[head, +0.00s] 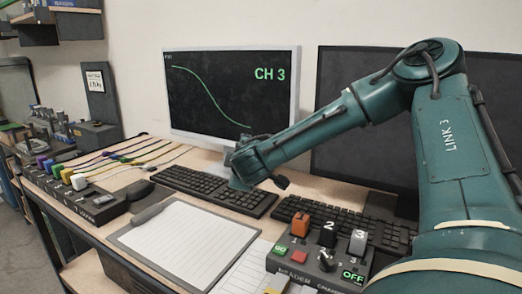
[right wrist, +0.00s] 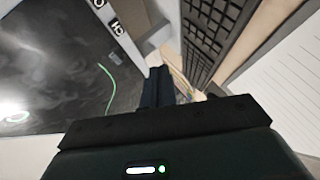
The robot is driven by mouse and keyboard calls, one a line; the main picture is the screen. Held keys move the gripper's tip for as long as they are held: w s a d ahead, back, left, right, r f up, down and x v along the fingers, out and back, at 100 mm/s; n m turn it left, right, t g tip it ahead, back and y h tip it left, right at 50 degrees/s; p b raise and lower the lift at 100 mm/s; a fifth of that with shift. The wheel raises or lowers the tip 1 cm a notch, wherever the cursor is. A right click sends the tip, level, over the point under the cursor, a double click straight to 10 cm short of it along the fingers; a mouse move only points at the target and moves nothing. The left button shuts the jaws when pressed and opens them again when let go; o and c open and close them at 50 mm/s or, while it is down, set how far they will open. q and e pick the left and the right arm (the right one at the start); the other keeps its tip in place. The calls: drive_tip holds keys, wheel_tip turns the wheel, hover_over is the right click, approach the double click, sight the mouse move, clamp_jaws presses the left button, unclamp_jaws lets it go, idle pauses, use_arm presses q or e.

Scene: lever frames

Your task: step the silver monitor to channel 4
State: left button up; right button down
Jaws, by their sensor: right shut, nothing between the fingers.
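The silver monitor (head: 237,97) stands at the back of the desk with its screen lit. It shows a green curve and "CH 3" at the upper right. My right gripper (head: 240,176) is at the monitor's lower right edge, in front of the lower bezel and stand area, which it partly hides. In the right wrist view, the shut, empty fingers (right wrist: 157,87) point along the monitor's pale frame, beside the dark screen (right wrist: 70,70). No channel button is clearly visible, and I cannot tell whether the fingertips touch the monitor. My left gripper is not in view.
A dark second monitor (head: 345,115) stands behind my right arm. Keyboards (head: 212,189) lie below the screens. A clipboard (head: 185,245) and a switch box (head: 315,262) with numbered levers, reading "OFF", are in front. A cable box (head: 95,200) is at left.

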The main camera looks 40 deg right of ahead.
drive_tip(key=w+d+p, duration=0.1)
drive_tip(key=w+d, duration=0.1)
drive_tip(key=d, duration=0.5)
drive_tip(key=shift+a, duration=0.1)
idle(0.5)
idle(1.1)
idle(0.4)
drive_tip(key=shift+w+d, duration=0.1)
drive_tip(key=shift+d, duration=0.35)
